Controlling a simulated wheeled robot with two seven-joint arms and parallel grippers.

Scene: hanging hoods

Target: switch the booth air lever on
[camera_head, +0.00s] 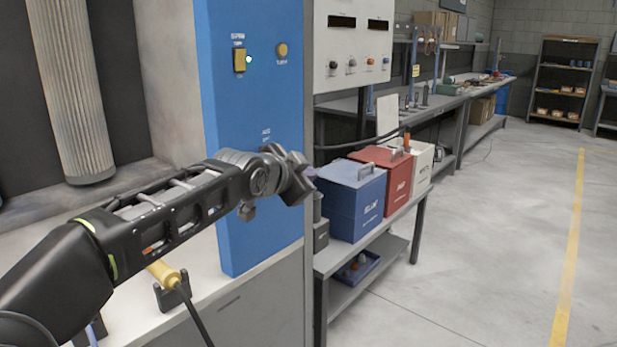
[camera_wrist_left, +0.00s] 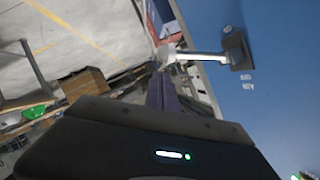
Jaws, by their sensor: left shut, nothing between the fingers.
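The booth air lever (camera_wrist_left: 205,56) shows in the left wrist view as a pale metal bar on a black mount (camera_wrist_left: 237,50), fixed to the blue panel (camera_wrist_left: 283,75). In the head view the blue panel (camera_head: 240,190) carries a small label, and my left wrist and gripper hide the lever below it. My left gripper (camera_head: 309,178) is shut and empty in front of the panel's right edge. In the left wrist view the closed fingers (camera_wrist_left: 164,85) lie beside the lever's free end. I cannot tell whether they touch it. My right gripper is not in view.
A yellow-handled tool (camera_head: 165,274) rests in a holder below my arm. Blue (camera_head: 349,205) and red (camera_head: 388,178) boxes stand on a bench at right. Open floor lies beyond.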

